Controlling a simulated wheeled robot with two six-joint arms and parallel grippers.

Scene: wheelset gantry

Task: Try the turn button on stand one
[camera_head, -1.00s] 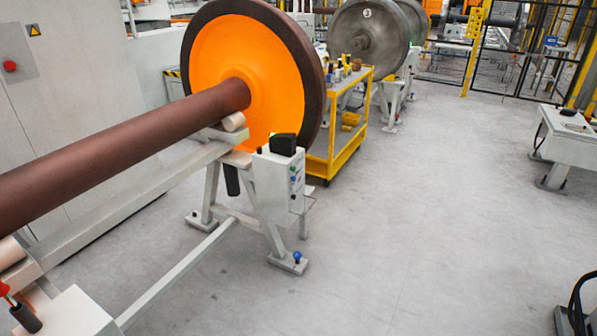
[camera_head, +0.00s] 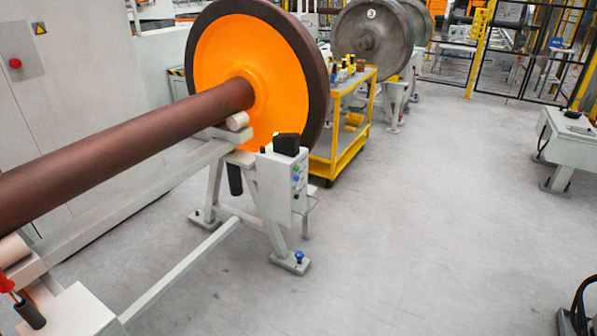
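A white stand (camera_head: 213,190) carries a brown axle (camera_head: 120,135) with a large orange-faced wheel (camera_head: 245,65). A white control box (camera_head: 274,188) is fixed at the stand's near right end, below the wheel. Small buttons (camera_head: 296,178), including green and blue ones, show on the box's right face. Their labels are too small to read, so I cannot tell which is the turn button. A black block (camera_head: 287,144) sits on top of the box.
A yellow trolley (camera_head: 343,140) with small items stands behind the box. More wheels (camera_head: 370,45) stand farther back. A white table (camera_head: 570,140) is at the right, with a black object (camera_head: 580,310) at lower right. The grey floor between is clear.

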